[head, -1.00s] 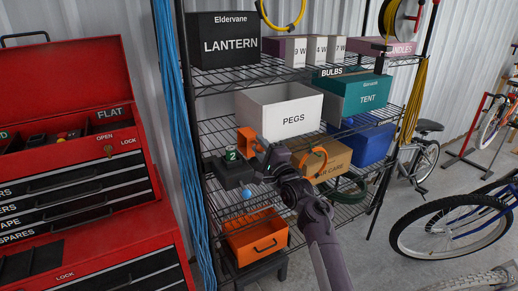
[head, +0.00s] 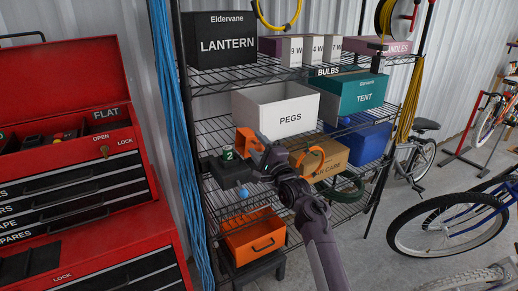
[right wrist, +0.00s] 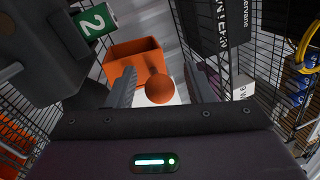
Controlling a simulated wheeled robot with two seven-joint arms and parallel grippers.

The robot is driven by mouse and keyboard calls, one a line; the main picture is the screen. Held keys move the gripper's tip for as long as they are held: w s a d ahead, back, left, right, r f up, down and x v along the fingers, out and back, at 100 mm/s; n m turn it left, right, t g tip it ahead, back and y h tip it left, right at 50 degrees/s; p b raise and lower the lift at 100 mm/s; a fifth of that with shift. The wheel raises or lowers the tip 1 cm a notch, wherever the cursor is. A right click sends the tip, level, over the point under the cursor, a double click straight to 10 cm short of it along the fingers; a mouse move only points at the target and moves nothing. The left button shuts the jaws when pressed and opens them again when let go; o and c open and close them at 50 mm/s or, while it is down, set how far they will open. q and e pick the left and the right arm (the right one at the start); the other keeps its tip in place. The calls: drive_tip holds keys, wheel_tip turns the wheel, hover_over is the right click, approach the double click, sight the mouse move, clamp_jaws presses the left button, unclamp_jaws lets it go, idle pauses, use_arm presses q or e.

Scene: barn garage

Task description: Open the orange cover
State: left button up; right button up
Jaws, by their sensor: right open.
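The orange cover (head: 246,139) shows in the head view beside a dark grey box (head: 229,173) with a green "2" label (head: 228,154), on the middle shelf. In the right wrist view the orange cover (right wrist: 136,62) is a hollow, box-like piece ahead of the fingers. A round orange knob (right wrist: 158,90) shows in front of it, between the fingers in the picture. My right gripper (head: 263,158) is open, with its fingers (right wrist: 140,88) apart and nothing visibly clamped. Whether it touches the cover or knob I cannot tell. My left gripper is out of view.
A white PEGS box (head: 276,109) stands behind the gripper, and a brown car-care box (head: 326,161) to its right. A blue ball-like piece (head: 244,193) is below the grey box. An orange bin (head: 254,238) sits lower. A red tool chest (head: 75,190) stands left.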

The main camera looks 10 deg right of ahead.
drive_tip(key=shift+s+d+f, duration=0.2)
drive_tip(key=shift+s+f, duration=0.05)
drive_tip(key=shift+s, duration=0.2)
drive_tip(key=b+v, duration=0.2)
drive_tip(key=v, duration=0.4)
drive_tip(key=shift+s, duration=0.35)
drive_tip(key=shift+d, duration=0.1)
